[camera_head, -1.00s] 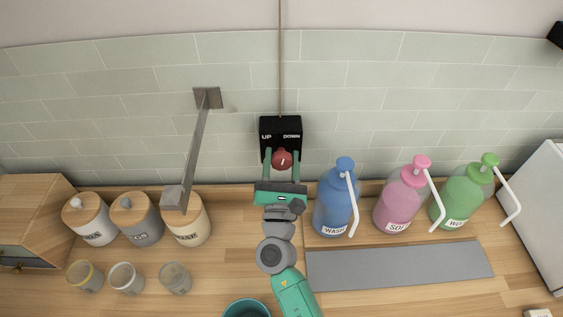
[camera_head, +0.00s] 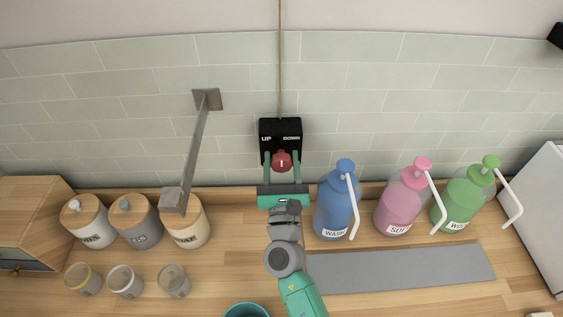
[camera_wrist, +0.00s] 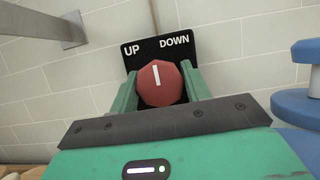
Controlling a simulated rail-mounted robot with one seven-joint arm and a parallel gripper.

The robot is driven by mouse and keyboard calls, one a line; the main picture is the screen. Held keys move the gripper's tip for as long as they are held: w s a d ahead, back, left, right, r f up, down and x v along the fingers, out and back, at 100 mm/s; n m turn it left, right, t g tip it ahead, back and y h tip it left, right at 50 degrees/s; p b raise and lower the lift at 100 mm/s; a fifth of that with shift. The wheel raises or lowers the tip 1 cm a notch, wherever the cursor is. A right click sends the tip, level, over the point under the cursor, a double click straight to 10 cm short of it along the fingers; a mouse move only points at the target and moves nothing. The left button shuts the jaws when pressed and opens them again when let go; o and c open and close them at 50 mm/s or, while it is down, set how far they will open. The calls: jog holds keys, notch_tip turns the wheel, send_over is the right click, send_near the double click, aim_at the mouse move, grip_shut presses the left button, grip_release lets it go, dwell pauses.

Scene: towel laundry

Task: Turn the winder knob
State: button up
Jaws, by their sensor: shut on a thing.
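The winder knob (camera_head: 281,161) is red and faceted with a white line on its face. It sits on a black box (camera_head: 280,130) on the tiled wall, marked UP at left and DOWN at right. My gripper (camera_head: 281,163) is shut on the knob, one green finger on each side. In the wrist view the knob (camera_wrist: 160,83) lies between my two fingers (camera_wrist: 160,92). Its white line points almost straight up, between the two words. The knob's lower part is hidden behind my gripper in the wrist view.
A blue bottle (camera_head: 335,205) stands close to the right of my gripper, with pink (camera_head: 400,206) and green (camera_head: 462,202) bottles beyond. A grey metal bar (camera_head: 194,145) juts from the wall at left. Lidded jars (camera_head: 136,220) stand below it. A cord (camera_head: 280,60) runs above the box.

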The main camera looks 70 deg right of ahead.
jog(key=o, duration=1)
jog(key=v, duration=0.7)
jog(key=shift+s+a+f, duration=0.1)
jog(key=shift+s+a, duration=0.05)
jog(key=shift+a, duration=0.2)
